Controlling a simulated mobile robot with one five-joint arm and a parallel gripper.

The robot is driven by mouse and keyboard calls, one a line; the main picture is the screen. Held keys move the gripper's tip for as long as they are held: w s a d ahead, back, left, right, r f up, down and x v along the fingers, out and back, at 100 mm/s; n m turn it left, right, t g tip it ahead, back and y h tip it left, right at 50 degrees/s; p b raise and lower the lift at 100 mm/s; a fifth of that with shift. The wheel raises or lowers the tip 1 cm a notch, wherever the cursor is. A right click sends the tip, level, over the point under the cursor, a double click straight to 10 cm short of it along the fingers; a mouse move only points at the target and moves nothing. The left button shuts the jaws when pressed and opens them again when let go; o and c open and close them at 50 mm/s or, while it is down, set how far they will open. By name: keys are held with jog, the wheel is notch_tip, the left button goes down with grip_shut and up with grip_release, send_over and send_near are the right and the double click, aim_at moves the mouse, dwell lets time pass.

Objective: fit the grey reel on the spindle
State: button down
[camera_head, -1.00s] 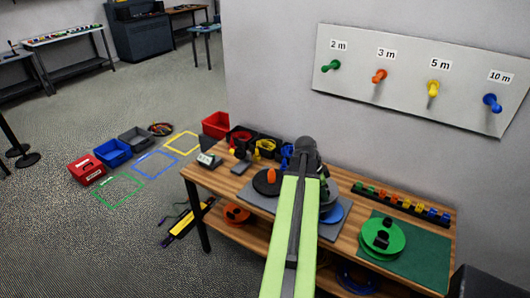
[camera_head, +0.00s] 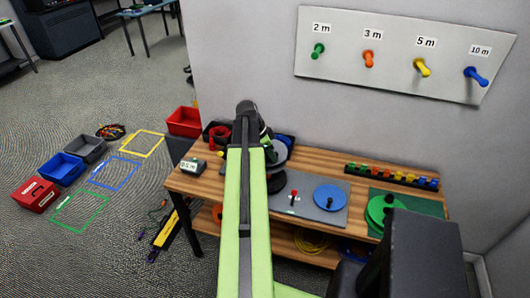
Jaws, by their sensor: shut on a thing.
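My gripper (camera_head: 266,140) is at the far end of my green arm, over the left part of the workbench, and its fingertips are mostly hidden by the arm. It is shut on the grey reel (camera_head: 280,153), which shows partly past the arm's right side, tilted and raised above the bench. A thin upright spindle with a red top (camera_head: 294,195) stands bare on the grey mat (camera_head: 309,217), right of and nearer than the reel. A black disc (camera_head: 277,183) shows partly below the reel; the arm hides the rest.
A blue reel (camera_head: 330,198) lies on the mat's right part. A green reel (camera_head: 380,210) lies on a green mat (camera_head: 425,206). A rack of coloured pieces (camera_head: 390,177) lines the bench's back. Dark bins with cables (camera_head: 219,134) stand behind left. A pegboard (camera_head: 392,60) hangs above.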

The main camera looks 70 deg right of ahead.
aim_at(269, 169)
jog(key=shift+w+f+b, duration=0.2)
jog(key=shift+f+b, duration=0.4)
jog(key=shift+f, duration=0.05)
notch_tip(269, 169, down, 9)
jog(key=b, duration=0.9)
jog(key=shift+s+f, duration=0.15)
jog(key=shift+f, duration=0.05)
jog(key=c, duration=1.3)
grip_release()
jog(key=shift+r, duration=0.1)
jog(key=p+v, duration=1.5)
jog(key=v, duration=0.2)
jog(key=shift+a+r+p, duration=0.1)
jog(key=shift+r+p, duration=0.05)
jog(key=shift+p, duration=0.25)
